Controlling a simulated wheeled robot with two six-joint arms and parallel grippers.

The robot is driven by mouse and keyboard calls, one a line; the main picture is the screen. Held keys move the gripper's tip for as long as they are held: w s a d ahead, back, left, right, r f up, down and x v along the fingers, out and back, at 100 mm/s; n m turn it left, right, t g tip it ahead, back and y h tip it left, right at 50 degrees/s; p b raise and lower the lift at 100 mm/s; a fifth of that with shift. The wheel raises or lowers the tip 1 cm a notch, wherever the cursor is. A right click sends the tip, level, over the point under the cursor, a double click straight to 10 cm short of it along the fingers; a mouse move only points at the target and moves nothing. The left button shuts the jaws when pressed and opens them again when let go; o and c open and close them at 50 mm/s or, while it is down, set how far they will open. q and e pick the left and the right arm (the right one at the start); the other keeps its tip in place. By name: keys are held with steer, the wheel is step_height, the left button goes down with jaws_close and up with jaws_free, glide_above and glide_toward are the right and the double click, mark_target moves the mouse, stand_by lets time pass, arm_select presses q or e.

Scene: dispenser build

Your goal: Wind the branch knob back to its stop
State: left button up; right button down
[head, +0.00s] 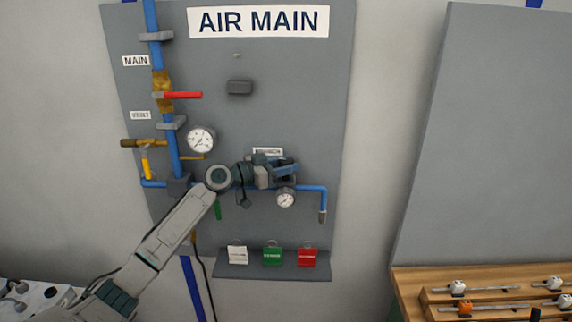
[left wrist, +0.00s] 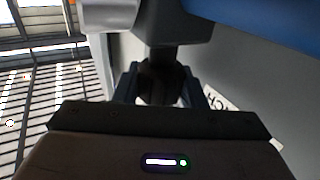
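My left gripper (head: 286,168) is at the board's branch line, in front of the partly covered branch label (head: 267,151). In the left wrist view a dark knob-like part (left wrist: 163,80) sits between the two fingers of my left gripper (left wrist: 162,86), below a grey block. It looks like the branch knob. I cannot tell whether the fingers press on it or only stand around it. In the head view my gripper hides the knob. A small round gauge (head: 285,198) is just below the gripper. My right gripper is not in view.
The grey board (head: 300,90) carries a blue main pipe, a red-handled valve (head: 182,95), a yellow-handled valve (head: 146,160) and a larger gauge (head: 201,139). White, green and red tags (head: 272,256) hang below. A wooden bench (head: 412,282) with a rack stands at the lower right.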

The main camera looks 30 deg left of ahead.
arm_select(q)
steer(key=c, duration=0.3)
steer(key=shift+r, duration=0.1)
